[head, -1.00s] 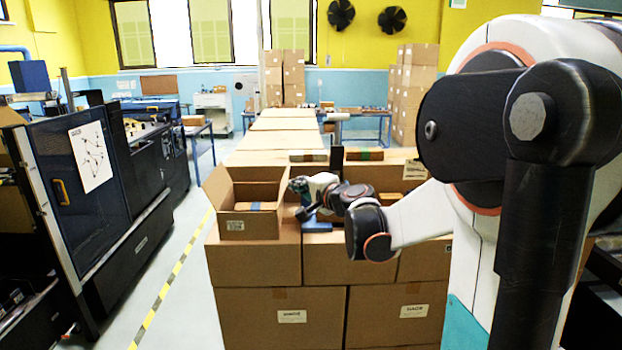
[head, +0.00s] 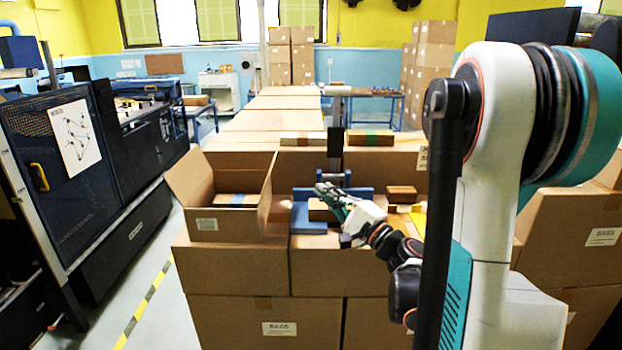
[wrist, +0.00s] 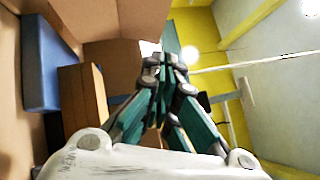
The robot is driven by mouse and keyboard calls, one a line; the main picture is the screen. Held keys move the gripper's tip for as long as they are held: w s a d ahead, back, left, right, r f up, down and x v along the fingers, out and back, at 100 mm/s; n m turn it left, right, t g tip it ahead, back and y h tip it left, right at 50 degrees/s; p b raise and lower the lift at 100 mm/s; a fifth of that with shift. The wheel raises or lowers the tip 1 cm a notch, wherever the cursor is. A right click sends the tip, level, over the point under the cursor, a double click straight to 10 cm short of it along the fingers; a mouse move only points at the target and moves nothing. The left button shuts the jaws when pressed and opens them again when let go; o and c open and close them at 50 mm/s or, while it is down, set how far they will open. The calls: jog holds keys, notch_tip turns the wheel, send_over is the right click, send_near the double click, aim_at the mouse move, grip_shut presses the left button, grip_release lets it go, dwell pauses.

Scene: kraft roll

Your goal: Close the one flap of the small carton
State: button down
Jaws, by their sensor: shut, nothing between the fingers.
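The small carton (head: 222,220) stands open on top of larger boxes, left of centre in the head view. Its flap (head: 188,180) sticks up and leans outward on the left side. Something flat and blue-brown lies inside. My gripper (head: 326,192) is to the right of the carton, apart from it, above a blue fixture (head: 305,220) and a brown block (head: 318,210). In the wrist view my gripper's fingers (wrist: 162,72) are together with nothing between them. The wrist view also shows the brown block (wrist: 82,100) and blue fixture (wrist: 48,70) beside the fingers.
A dark upright post (head: 335,145) stands behind my gripper. Brown and yellow pieces (head: 402,195) lie to its right. A dark machine (head: 65,150) stands at the left, beyond a floor aisle with a yellow-striped line (head: 140,310). Large cartons (head: 250,310) form the work surface.

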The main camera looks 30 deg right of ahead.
jog(key=a+x, duration=0.2)
jog(key=x, duration=1)
jog(key=shift+s+a+r+b, duration=0.25)
jog(key=shift+a+b, duration=0.05)
jog(key=shift+b, duration=0.05)
jog(key=shift+r, duration=0.15)
jog(key=shift+w+a+r+n+g+p, duration=0.1)
jog(key=shift+a+r+n+g+p, duration=0.15)
jog(key=shift+p, duration=0.2)
